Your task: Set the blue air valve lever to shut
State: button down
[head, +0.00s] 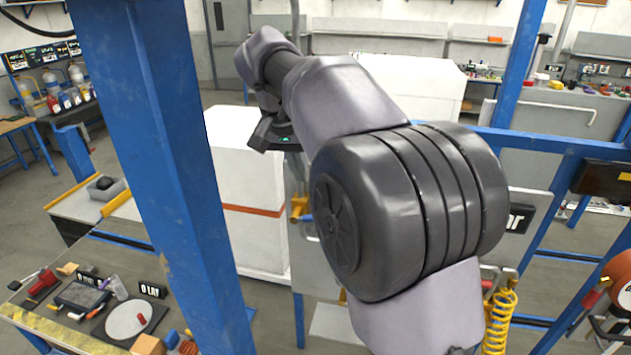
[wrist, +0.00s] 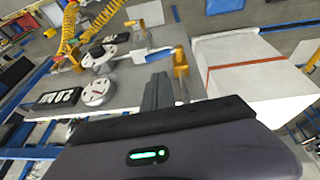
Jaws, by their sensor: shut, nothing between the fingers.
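The blue lever (wrist: 154,53) shows in the wrist view on the grey panel (wrist: 125,90), beside a yellow-orange fitting (wrist: 181,62). It lies roughly crosswise between that fitting and a round gauge. In the wrist view my gripper (wrist: 156,82) is shut and empty, its dark fingers pointing towards the panel just below the lever in the picture. I cannot tell whether they touch it. In the head view my gripper (head: 272,137) is small and dark, partly behind my arm. A yellow fitting (head: 299,208) shows below it there; my arm hides much of the panel.
Yellow coiled hoses (wrist: 95,25) hang near the gauges (wrist: 98,92). A white cabinet with an orange stripe (head: 250,209) stands behind the panel. A blue post (head: 160,150) rises at left. A bench (head: 65,335) with tools is at lower left.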

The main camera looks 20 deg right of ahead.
jog(key=x, duration=1.4)
jog(key=shift+s+d, duration=0.2)
jog(key=shift+b, duration=0.35)
